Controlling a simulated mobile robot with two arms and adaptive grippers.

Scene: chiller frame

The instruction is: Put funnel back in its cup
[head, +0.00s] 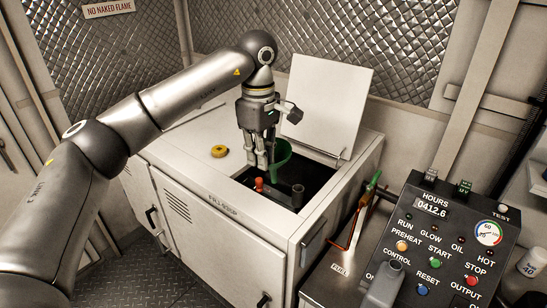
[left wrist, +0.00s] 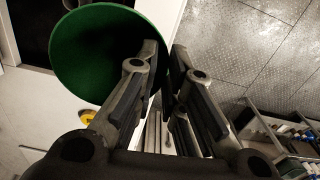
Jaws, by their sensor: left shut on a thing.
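The green funnel (head: 279,155) is at my left gripper (head: 263,162), above the dark opening in the white cabinet's top. My left gripper is shut on the funnel's edge, with its fingers pointing down. In the left wrist view the funnel (left wrist: 95,50) shows as a wide green round at the upper left, touching the fingers (left wrist: 165,55). The funnel's lower end is hidden or lost against the dark opening. A dark upright cylinder (head: 298,194) stands at the opening's right side; I cannot tell whether it is the cup. My right gripper is not in view.
The white cabinet (head: 210,210) has a raised lid (head: 325,105) behind the opening. A red-orange cap (head: 259,184) sits in the opening. A yellow round cap (head: 219,151) lies on the cabinet top to the left. A control panel (head: 440,245) stands at the front right.

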